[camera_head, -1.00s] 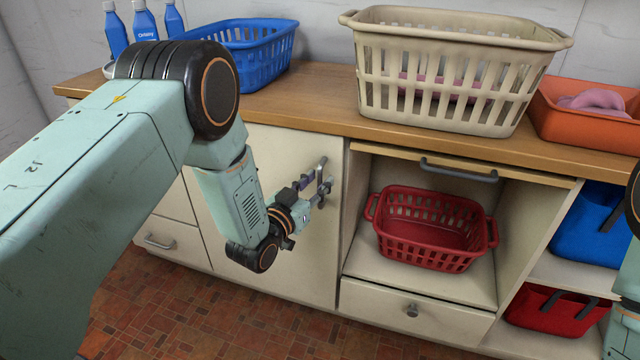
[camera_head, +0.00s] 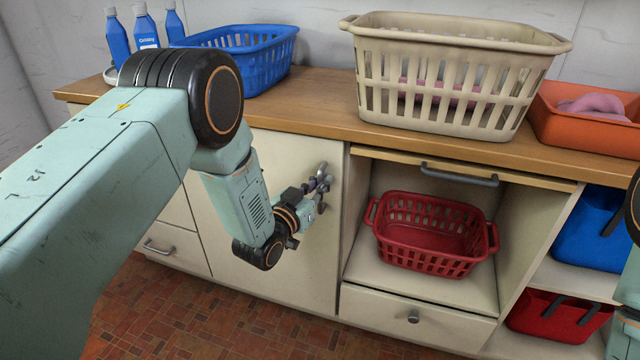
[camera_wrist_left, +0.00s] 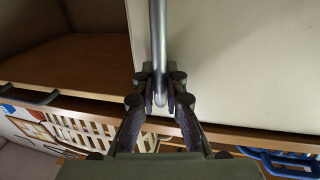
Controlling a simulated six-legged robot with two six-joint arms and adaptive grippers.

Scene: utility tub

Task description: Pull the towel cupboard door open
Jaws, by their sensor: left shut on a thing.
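The cream cupboard door (camera_head: 290,265) is under the counter, left of the open compartment. It looks flush or nearly so with the cupboard front in the head view. Its vertical metal bar handle (camera_head: 322,168) is near the upper right edge. My left gripper (camera_head: 318,187) is shut on this handle. In the left wrist view the fingers of the gripper (camera_wrist_left: 160,88) close around the end of the bar handle (camera_wrist_left: 158,40), with the pale door (camera_wrist_left: 250,60) behind. My right gripper is not in view; only parts of that arm show at the right edge.
A red basket (camera_head: 430,265) sits in the open compartment right of the door, above a drawer (camera_head: 380,312). A cream basket (camera_head: 450,115), a blue basket (camera_head: 285,60) and an orange tub (camera_head: 570,128) stand on the wooden counter (camera_head: 310,107). The tiled floor (camera_head: 200,315) before the door looks clear.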

